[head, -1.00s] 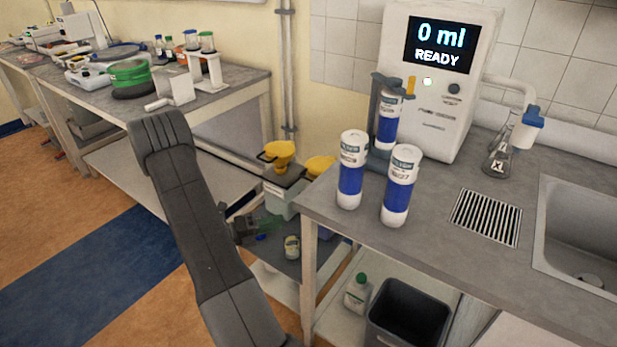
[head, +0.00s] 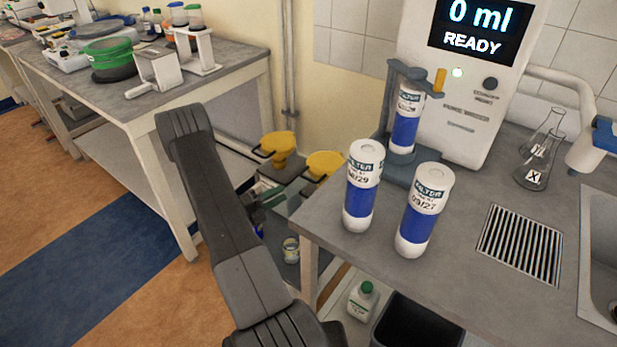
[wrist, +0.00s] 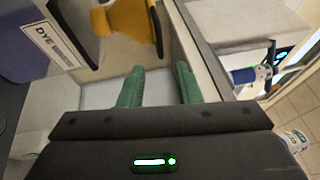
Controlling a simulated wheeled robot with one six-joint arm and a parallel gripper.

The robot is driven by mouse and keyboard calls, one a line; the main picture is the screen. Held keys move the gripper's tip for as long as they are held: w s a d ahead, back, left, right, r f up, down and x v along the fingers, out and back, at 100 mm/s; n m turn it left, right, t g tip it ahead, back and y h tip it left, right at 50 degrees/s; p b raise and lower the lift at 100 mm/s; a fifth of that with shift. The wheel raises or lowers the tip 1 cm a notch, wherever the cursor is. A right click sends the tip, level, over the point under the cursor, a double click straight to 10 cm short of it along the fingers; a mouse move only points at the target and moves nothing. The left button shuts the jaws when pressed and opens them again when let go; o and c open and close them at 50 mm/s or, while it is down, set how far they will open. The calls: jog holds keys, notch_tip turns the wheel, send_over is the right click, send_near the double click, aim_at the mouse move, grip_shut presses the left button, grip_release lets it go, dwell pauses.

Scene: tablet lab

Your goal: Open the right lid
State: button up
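Two yellow lids sit on containers low between the benches. The left lid (head: 279,146) and the right lid (head: 324,165) each have a dark loop at the left side, and both look closed. The right lid is partly behind the bench edge. My gripper is mostly hidden behind my arm in the head view; a bit of green finger shows below the lids. In the wrist view my gripper (wrist: 160,72) has two green fingers apart with nothing held between them. A yellow part (wrist: 130,25) shows beyond them at the upper left; I cannot tell which lid it belongs to.
A label reading DYE (wrist: 52,42) is on a pale container in the wrist view. The bench (head: 330,235) at right carries blue-and-white filter cartridges (head: 362,190) and a dispenser reading 0 ml READY (head: 470,85). A black bin (head: 415,325) and a bottle (head: 362,300) stand below.

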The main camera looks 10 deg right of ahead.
aim_at(308, 180)
jog(key=p+x, duration=0.1)
jog(key=x, duration=1)
jog(key=shift+d, duration=0.15)
jog(key=shift+c, duration=0.2)
grip_shut()
